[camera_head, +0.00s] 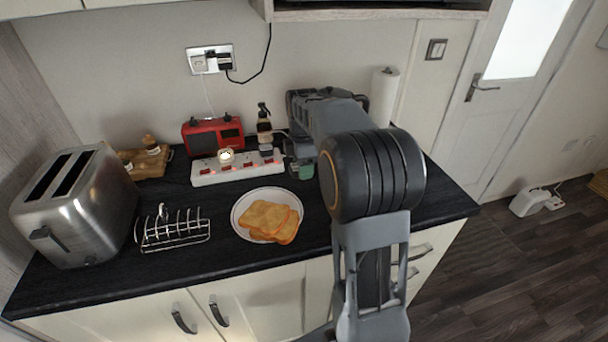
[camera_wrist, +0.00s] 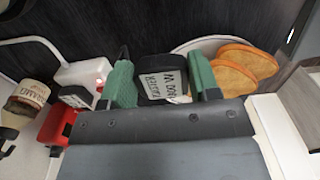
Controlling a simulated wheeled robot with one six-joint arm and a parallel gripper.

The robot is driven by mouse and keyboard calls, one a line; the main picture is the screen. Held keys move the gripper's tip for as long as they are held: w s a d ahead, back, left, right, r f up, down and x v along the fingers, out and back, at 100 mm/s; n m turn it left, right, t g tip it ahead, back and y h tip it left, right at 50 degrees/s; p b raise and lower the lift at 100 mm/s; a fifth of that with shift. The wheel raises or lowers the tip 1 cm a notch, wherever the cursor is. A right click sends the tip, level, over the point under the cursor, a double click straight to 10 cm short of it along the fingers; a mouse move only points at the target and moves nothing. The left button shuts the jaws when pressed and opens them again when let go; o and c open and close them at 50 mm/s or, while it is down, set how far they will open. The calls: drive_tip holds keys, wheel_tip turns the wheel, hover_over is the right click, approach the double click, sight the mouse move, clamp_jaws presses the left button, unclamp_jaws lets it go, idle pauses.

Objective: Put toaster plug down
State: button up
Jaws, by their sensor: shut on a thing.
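The toaster plug (camera_wrist: 161,88) is black with a white label whose text is partly readable. In the wrist view it sits between the two green fingertips of my gripper (camera_wrist: 162,82), which is shut on it. In the head view my gripper (camera_head: 300,168) shows only as a green piece by the right end of the power strip, and the plug is hidden there. The white power strip (camera_head: 208,176) lies on the worktop with red lit switches; its end also shows in the wrist view (camera_wrist: 84,73), left of my gripper. The steel toaster (camera_head: 95,212) stands at the far left.
A plate (camera_head: 242,232) of toast and a wire toast rack (camera_head: 172,232) stand in front of the strip. A red radio (camera_head: 200,142), a sauce bottle (camera_head: 264,128) and a paper roll (camera_head: 383,97) stand behind. Bare dark worktop (camera_head: 130,262) shows along the front.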

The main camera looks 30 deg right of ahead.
drive_tip(key=shift+w+d+f, duration=0.4)
drive_tip(key=shift+f, duration=0.25)
drive_tip(key=shift+w+d+f, duration=0.35)
drive_tip(key=shift+w+f, duration=0.05)
drive_tip(key=shift+f, duration=0.2)
drive_tip(key=shift+w+d+f, duration=0.1)
drive_tip(key=shift+f, duration=0.85)
drive_tip(key=shift+w+d+f, duration=0.1)
drive_tip(key=shift+f, duration=0.8)
drive_tip(key=shift+f, duration=0.1)
drive_tip(key=o, duration=0.9)
